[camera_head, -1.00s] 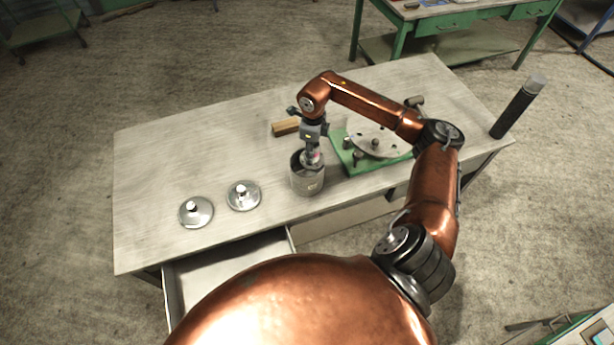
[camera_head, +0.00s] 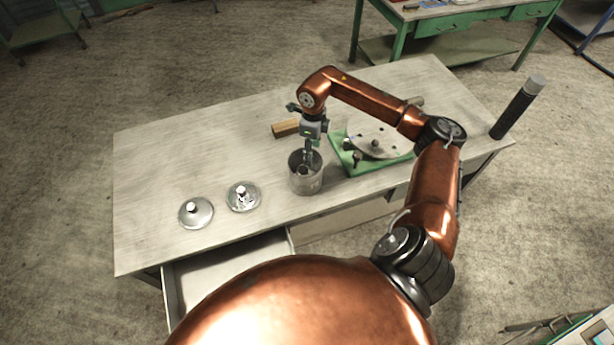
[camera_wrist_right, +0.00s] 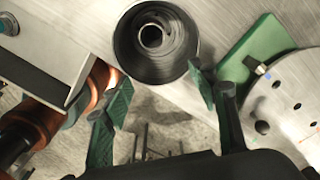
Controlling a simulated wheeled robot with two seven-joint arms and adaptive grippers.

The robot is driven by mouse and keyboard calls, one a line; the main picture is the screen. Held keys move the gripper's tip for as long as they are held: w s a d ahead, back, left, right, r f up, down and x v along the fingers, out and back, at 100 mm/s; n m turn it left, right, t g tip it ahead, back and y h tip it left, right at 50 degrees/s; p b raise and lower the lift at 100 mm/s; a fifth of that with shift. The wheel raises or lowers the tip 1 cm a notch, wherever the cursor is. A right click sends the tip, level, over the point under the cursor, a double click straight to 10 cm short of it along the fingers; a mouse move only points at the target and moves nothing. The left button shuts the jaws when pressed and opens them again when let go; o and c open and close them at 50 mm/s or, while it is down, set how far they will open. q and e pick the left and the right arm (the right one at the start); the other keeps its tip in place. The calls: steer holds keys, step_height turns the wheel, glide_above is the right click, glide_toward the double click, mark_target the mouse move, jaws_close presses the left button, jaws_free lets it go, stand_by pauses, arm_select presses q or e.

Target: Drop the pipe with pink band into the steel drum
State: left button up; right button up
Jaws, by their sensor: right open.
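The steel drum (camera_head: 307,184) is an open grey cylinder near the table's front edge. In the right wrist view its rim (camera_wrist_right: 187,70) is at the top, and a pipe (camera_wrist_right: 152,36) shows end-on as a small ring inside it. Its pink band is not visible now. The pipe's upper end also shows inside the drum in the head view (camera_head: 303,170). My right gripper (camera_head: 308,156) is above the drum's back rim, pointing down. In the wrist view its green fingers (camera_wrist_right: 162,92) are apart with nothing between them. My left gripper is not in view.
Two round metal discs with knobs (camera_head: 196,212) (camera_head: 243,196) lie left of the drum. A wooden block (camera_head: 285,128) is behind it. A green plate (camera_head: 362,166) bearing a grey disc (camera_head: 375,140) is to the right. A drawer (camera_head: 225,270) stands open in front. The table's left is clear.

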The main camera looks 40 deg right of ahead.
step_height(320, 180, up, 10)
stand_by(0.3)
stand_by(0.3)
